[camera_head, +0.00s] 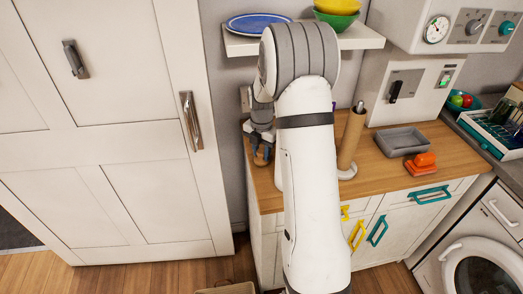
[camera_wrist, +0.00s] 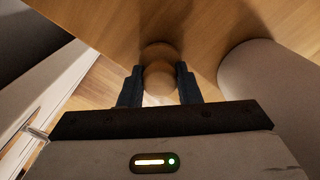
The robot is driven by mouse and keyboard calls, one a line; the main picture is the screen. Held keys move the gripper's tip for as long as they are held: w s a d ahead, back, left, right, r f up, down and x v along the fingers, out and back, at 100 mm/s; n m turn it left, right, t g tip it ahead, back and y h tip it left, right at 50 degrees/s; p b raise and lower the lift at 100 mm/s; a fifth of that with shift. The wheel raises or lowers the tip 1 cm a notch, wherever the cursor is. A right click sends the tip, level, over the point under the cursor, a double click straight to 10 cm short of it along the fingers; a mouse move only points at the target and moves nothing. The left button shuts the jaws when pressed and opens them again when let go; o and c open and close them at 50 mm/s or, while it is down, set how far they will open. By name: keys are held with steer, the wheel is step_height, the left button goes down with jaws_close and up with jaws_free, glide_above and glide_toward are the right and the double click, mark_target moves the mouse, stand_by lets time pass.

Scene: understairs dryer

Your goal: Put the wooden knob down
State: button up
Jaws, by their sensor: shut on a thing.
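The wooden knob (camera_wrist: 159,80) is a round, light brown piece between the two dark fingers of my gripper (camera_wrist: 159,84) in the wrist view. In the head view my gripper (camera_head: 262,150) is at the left end of the wooden counter (camera_head: 388,150), and the knob (camera_head: 261,160) shows small below the fingers. The gripper is shut on the knob. The knob is over or at the counter top close to its left edge; I cannot tell whether it touches the wood.
A cardboard-coloured roll on a white holder (camera_head: 352,140) stands right of my arm. A grey tray (camera_head: 401,141) and an orange object (camera_head: 421,162) lie farther right. A shelf with a blue plate (camera_head: 256,22) hangs above. A white door (camera_head: 120,130) is at the left.

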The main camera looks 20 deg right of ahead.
steer(key=shift+w+d+f, duration=0.1)
steer(key=shift+d+f, duration=0.1)
steer(key=shift+f, duration=0.05)
steer(key=shift+f, duration=0.15)
steer(key=o, duration=0.9)
steer(key=shift+o, duration=0.2)
